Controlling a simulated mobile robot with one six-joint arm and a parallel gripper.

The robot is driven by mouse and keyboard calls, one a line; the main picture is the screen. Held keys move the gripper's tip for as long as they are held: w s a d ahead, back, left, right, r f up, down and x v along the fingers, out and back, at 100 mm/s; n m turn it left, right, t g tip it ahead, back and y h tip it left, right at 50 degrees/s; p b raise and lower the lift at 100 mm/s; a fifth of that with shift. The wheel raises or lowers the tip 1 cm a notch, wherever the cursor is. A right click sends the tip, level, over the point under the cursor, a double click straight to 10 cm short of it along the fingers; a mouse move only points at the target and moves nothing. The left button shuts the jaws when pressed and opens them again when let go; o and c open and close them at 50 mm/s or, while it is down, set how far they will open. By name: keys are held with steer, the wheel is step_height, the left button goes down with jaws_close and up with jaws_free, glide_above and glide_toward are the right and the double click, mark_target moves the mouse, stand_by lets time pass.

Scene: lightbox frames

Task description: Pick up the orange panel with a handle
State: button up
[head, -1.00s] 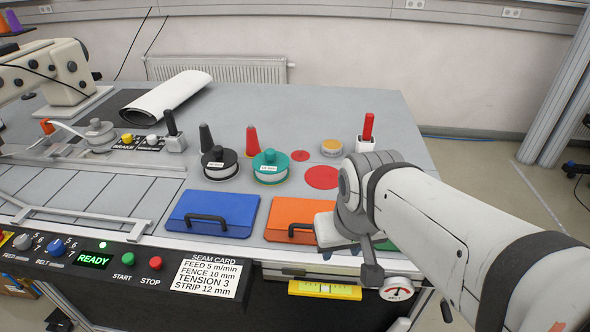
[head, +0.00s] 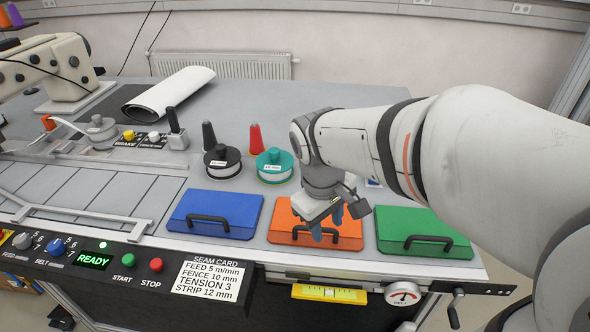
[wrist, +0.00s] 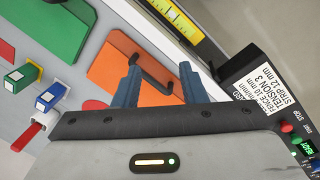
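The orange panel (head: 284,217) lies flat on the table between the blue panel and the green panel. Its dark handle (head: 291,237) runs along the near side and is partly covered by my gripper in the head view. My gripper (head: 328,226) is over the panel's right half, its two blue-grey fingers pointing down, apart and empty. The wrist view shows the orange panel (wrist: 110,68) below, with the handle (wrist: 154,72) appearing between the open fingers. I cannot tell how far the fingertips are above the handle.
A blue panel (head: 225,209) lies left and a green panel (head: 406,220) right, both with similar handles. Teal (head: 273,170) and black (head: 222,167) spools stand behind. A yellow level (head: 330,294) and a gauge (head: 402,294) are on the front edge.

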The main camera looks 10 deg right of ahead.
mark_target(300, 226)
steer(key=w+a+f+n+g+h, duration=0.1)
steer(key=w+n, duration=0.2)
steer(key=w+a+f+n+h, duration=0.1)
steer(key=w+f+n, duration=0.1)
steer(key=w, duration=0.1)
steer(key=w+a+f+n+g+h, duration=0.1)
steer(key=w+f+n+h, duration=0.1)
steer(key=w+n, duration=0.1)
steer(key=shift+w+f+n+g, duration=0.2)
steer(key=shift+w+n+g, duration=0.1)
steer(key=shift+w, duration=0.05)
steer(key=shift+f, duration=0.2)
steer(key=x, duration=0.7)
steer(key=shift+d+f+p, duration=0.15)
steer(key=shift+f+p, duration=0.05)
steer(key=shift+p, duration=0.1)
steer(key=shift+s, duration=0.1)
steer(key=shift+c, duration=0.5)
jaws_close()
